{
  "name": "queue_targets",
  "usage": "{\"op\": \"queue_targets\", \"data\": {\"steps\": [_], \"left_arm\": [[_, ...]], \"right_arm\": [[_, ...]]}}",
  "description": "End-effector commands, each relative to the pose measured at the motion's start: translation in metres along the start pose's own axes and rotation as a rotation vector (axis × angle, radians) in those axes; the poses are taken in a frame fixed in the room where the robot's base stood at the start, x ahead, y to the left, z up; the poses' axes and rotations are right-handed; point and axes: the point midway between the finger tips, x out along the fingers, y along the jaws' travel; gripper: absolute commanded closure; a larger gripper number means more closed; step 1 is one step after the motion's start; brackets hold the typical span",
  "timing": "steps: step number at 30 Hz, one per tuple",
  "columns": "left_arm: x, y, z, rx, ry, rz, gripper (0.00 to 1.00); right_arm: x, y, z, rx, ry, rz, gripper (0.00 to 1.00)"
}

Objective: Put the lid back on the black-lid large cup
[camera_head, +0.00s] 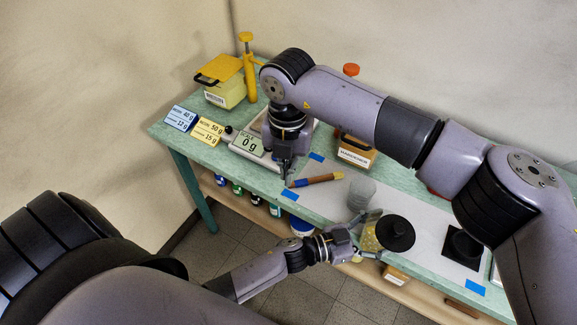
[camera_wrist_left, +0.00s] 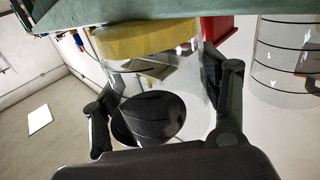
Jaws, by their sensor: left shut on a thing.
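A clear cup with yellow contents (camera_head: 369,239) stands near the front edge of the table. My left gripper (camera_head: 373,235) is shut around its side. In the left wrist view the clear cup wall and its yellow layer (camera_wrist_left: 147,40) show between the two fingers (camera_wrist_left: 165,100). The black lid (camera_head: 396,233), round with a raised knob, overlaps the cup's right side in the head view. A dark round shape (camera_wrist_left: 150,117) shows at the cup in the wrist view. I cannot tell whether the lid is seated. My right gripper (camera_head: 286,172) points down near the scale; its fingers are unclear.
An empty clear cup (camera_head: 361,193) and a brown-handled tool (camera_head: 318,180) are on the pale mat (camera_head: 325,206). The scale (camera_head: 247,145) reads 0 g. Boxes and two labelled cards (camera_head: 180,118) are farther back.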

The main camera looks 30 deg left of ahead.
Motion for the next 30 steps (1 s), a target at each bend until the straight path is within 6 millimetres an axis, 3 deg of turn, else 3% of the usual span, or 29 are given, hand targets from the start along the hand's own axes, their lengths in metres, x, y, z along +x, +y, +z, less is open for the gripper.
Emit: {"op": "queue_targets", "data": {"steps": [30], "left_arm": [[0.0, 0.0, 0.001, 0.001, -0.002, -0.001, 0.82]], "right_arm": [[0.003, 0.007, -0.013, -0.071, 0.0, -0.002, 1.0]]}}
